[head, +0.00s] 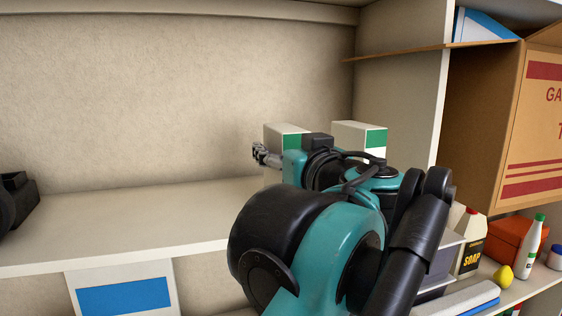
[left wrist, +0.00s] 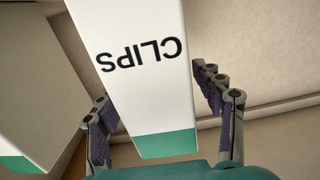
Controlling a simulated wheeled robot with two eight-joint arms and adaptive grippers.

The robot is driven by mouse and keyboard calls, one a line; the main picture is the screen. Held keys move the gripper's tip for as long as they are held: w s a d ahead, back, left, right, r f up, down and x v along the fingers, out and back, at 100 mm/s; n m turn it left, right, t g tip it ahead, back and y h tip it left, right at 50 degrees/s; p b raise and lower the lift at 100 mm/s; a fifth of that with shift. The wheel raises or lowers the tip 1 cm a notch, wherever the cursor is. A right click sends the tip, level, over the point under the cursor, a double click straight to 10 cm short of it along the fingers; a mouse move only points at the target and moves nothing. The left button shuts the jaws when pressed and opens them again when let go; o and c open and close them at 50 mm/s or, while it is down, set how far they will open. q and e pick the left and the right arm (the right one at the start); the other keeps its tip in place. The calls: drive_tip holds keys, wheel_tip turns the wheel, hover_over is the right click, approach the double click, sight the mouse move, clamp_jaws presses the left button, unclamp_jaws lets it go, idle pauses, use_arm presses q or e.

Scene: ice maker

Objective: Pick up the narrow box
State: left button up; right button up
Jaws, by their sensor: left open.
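A narrow white box with a green band and the word CLIPS (left wrist: 150,75) hangs large in the left wrist view, its lettering upside down. My left gripper (left wrist: 163,120) is open, with one finger on each side of the box. The left finger looks close to the box edge; a gap shows at the right finger. In the head view my left gripper (head: 262,156) is at the left white-and-green box (head: 285,129), which seems to be this one; my arm hides most of it. My right gripper is not in view.
A second white-and-green box (head: 358,136) stands to the right on the shelf (head: 130,227); a white box also shows at the left of the wrist view (left wrist: 30,80). A cardboard carton (head: 490,120) is at the right.

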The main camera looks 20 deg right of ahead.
use_arm(q)
drive_tip(key=shift+s+r, duration=0.1)
drive_tip(key=shift+s, duration=0.2)
drive_tip(key=shift+w, duration=0.2)
drive_tip(key=c, duration=1.4)
drive_tip(key=shift+o, duration=0.2)
